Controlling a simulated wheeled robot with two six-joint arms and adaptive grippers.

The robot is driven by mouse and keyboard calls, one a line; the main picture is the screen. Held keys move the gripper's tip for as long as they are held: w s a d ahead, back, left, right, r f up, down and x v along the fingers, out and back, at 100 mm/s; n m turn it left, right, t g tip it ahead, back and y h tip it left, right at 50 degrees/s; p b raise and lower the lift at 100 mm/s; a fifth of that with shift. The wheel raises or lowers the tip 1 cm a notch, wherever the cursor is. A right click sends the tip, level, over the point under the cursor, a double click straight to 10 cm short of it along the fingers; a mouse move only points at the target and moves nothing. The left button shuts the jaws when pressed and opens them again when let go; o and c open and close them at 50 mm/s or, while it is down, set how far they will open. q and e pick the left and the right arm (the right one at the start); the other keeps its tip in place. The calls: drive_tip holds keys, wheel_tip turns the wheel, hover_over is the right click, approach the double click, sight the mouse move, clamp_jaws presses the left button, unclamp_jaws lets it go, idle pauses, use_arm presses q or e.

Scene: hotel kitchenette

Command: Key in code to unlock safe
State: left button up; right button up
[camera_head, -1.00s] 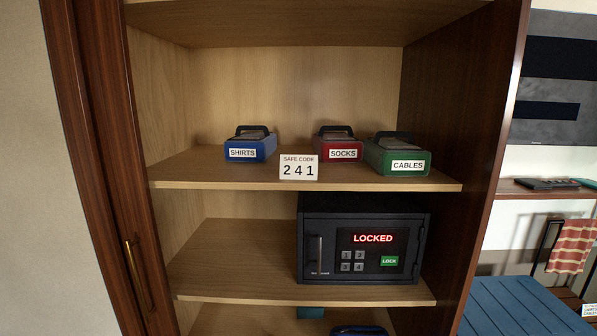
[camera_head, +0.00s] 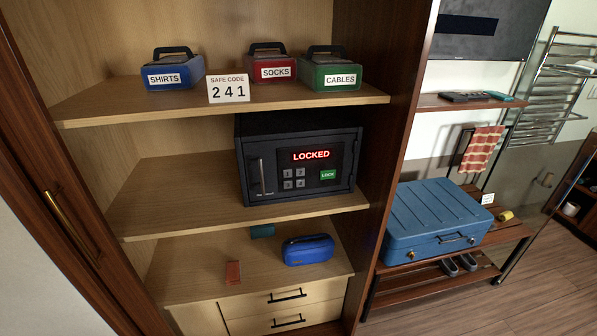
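The dark safe (camera_head: 258,195) stands shut on the middle shelf of the wardrobe. Its red display (camera_head: 311,155) reads LOCKED. Below the display at left are keys 1, 2, 3 and 4 on the keypad (camera_head: 293,179). A green LOCK button (camera_head: 328,175) sits to their right, and a vertical handle (camera_head: 256,178) is at the left of the door. A white card (camera_head: 228,89) on the edge of the shelf above reads SAFE CODE 241. Neither of my grippers shows in the view.
Blue SHIRTS (camera_head: 173,73), red SOCKS (camera_head: 272,68) and green CABLES (camera_head: 330,72) boxes stand on the upper shelf. A blue pouch (camera_head: 307,250) lies below the safe. A blue suitcase (camera_head: 432,220) rests on a wooden bench at right. The shelf left of the safe is clear.

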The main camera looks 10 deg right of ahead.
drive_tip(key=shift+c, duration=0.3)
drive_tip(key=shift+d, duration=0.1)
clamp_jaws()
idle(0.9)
